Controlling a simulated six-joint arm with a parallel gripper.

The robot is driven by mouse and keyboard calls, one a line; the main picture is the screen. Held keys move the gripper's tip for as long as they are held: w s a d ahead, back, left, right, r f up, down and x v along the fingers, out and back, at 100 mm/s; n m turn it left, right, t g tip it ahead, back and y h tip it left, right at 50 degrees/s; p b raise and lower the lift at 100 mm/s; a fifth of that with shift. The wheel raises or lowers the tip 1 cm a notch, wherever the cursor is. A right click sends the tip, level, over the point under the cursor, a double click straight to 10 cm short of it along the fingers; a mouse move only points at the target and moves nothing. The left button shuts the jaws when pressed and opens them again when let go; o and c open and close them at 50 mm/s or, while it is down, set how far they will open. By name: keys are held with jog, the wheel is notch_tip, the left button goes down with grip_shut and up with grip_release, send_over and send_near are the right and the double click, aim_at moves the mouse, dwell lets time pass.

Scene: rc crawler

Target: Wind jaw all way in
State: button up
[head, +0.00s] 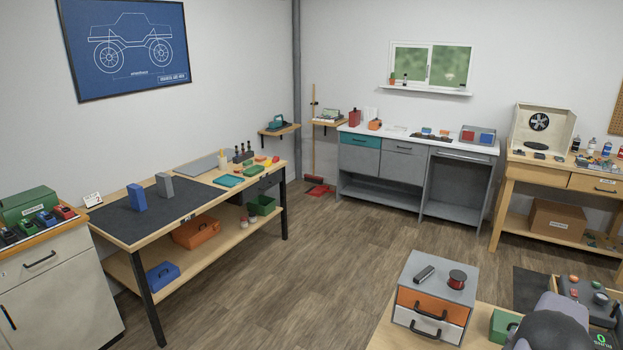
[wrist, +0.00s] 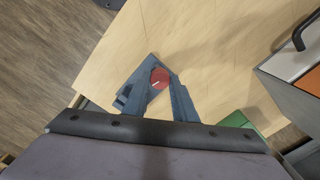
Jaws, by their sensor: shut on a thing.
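A round red knob (wrist: 160,79) with a pale mark shows in the wrist view, between the fingertips of my gripper (wrist: 161,73). The two dark blue-grey fingers are on either side of it, shut on it. A blue-grey body (wrist: 126,89) shows beside the left finger on the wooden top; the fingers hide much of it, and I cannot make out the jaw or how far in it stands. In the head view, my arm at the lower right hides this spot.
The wooden bench top (wrist: 105,62) is bare left of and beyond the gripper. A green object (head: 504,326) sits beside my arm.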

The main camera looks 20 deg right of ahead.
jog(key=shift+m, duration=0.4)
jog(key=shift+m, duration=1.5)
jog(key=o, duration=1.1)
jog(key=shift+o, duration=0.2)
jog(key=shift+r+p, duration=0.1)
jog(key=shift+p, duration=0.2)
jog(key=shift+r+p, duration=2.1)
jog(key=shift+r, duration=0.85)
